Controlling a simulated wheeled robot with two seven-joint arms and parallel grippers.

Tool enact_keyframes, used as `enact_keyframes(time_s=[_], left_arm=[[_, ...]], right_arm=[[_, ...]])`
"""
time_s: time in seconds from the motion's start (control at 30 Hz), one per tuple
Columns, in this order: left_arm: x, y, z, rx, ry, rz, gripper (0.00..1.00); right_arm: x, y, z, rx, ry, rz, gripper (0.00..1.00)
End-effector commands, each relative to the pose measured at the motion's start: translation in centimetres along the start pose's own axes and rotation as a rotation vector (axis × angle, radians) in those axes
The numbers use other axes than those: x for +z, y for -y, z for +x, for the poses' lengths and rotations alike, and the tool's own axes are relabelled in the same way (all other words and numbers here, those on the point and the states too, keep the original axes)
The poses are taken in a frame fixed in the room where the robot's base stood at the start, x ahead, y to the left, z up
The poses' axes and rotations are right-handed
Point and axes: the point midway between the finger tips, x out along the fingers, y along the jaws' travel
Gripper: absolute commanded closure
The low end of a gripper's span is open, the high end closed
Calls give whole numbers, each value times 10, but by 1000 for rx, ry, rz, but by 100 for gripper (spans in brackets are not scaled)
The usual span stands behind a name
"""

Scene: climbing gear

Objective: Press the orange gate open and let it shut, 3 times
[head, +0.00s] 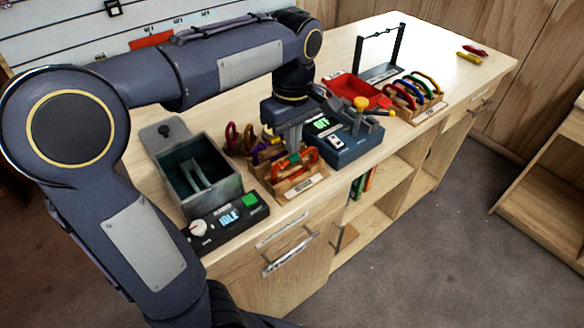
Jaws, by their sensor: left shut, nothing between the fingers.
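An orange carabiner (307,157) stands in a wooden holder (302,189) near the front edge of the bench. My left gripper (294,149) points down at the carabiner, with its fingers shut and empty. The fingertips are at or very near the top of the carabiner; I cannot tell whether they touch it. The gripper hides part of the carabiner, and I cannot tell whether its gate is open or shut. My right gripper is not in view.
A grey open box (238,186) with an IDLE panel (229,217) stands left of the holder. A blue device (348,148) and a red tray (352,88) stand to the right. Coloured carabiners (428,82) sit in another rack. The bench's far right is mostly clear.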

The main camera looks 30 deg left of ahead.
Motion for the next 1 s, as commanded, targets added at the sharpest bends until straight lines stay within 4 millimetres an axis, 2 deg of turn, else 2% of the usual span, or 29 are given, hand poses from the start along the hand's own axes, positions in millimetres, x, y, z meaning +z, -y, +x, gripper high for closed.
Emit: enact_keyframes(time_s=[0.83, 1.0], left_arm=[[0, 0, 27, -3, 1, 0, 100], [0, 0, 22, -4, 1, 0, 100]], right_arm=[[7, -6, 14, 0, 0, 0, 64], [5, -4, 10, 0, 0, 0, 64]])
